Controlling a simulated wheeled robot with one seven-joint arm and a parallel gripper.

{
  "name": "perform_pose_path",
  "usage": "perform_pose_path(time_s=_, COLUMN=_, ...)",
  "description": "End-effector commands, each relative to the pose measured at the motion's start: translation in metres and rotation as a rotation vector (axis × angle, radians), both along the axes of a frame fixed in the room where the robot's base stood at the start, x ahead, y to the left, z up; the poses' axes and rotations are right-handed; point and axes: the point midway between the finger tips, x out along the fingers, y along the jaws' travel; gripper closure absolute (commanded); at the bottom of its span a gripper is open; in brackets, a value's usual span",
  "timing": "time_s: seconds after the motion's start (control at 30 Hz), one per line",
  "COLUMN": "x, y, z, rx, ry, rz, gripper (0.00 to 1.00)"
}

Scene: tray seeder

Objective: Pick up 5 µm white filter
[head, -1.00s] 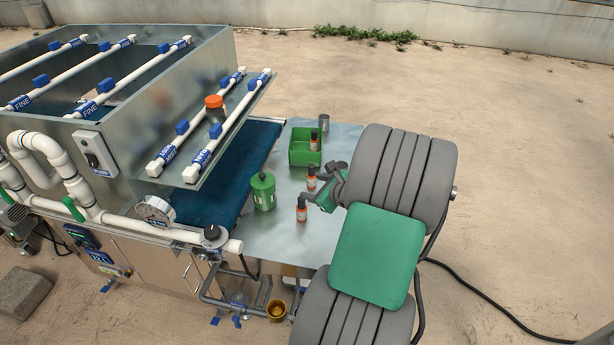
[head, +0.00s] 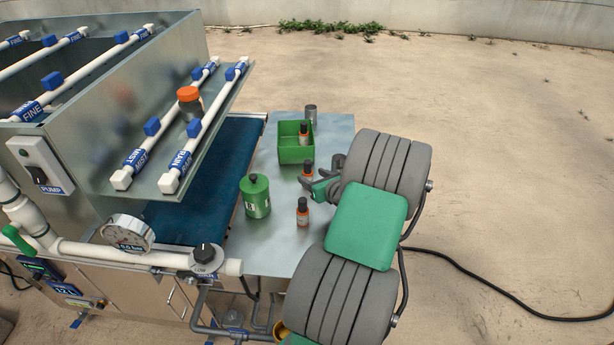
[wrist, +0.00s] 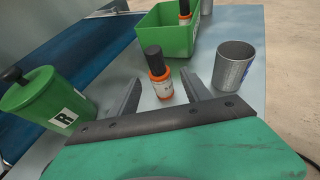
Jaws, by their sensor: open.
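I cannot make out anything clearly identifiable as a 5 µm white filter in either view. My gripper (head: 318,179) is open and empty, low over the right side of the metal table (head: 275,239). A similar bottle (head: 302,214) stands nearer the front edge.
A green bin (head: 296,157) holds another bottle (head: 304,134). A metal cup (wrist: 234,70) stands right of my fingers. A green canister (head: 256,203) marked R stands left.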

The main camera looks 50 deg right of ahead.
Motion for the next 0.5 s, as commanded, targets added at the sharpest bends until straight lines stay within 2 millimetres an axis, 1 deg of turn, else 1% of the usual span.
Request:
perform_pose_path(time_s=0.13, x=0.023, y=-0.007, z=-0.015, rx=0.002, ry=0.001, rz=0.004, gripper=0.44)
perform_pose_path(time_s=0.23, x=0.035, y=-0.012, z=-0.019, rx=0.000, ry=0.001, rz=0.002, gripper=0.44)
perform_pose_path(time_s=0.3, x=0.037, y=-0.013, z=-0.021, rx=0.001, ry=0.002, rz=0.001, gripper=0.44)
perform_pose_path(time_s=0.47, x=0.037, y=-0.014, z=-0.021, rx=0.000, ry=0.001, rz=-0.002, gripper=0.44)
perform_pose_path(time_s=0.5, x=0.036, y=-0.015, z=-0.021, rx=0.000, ry=0.001, rz=-0.002, gripper=0.45)
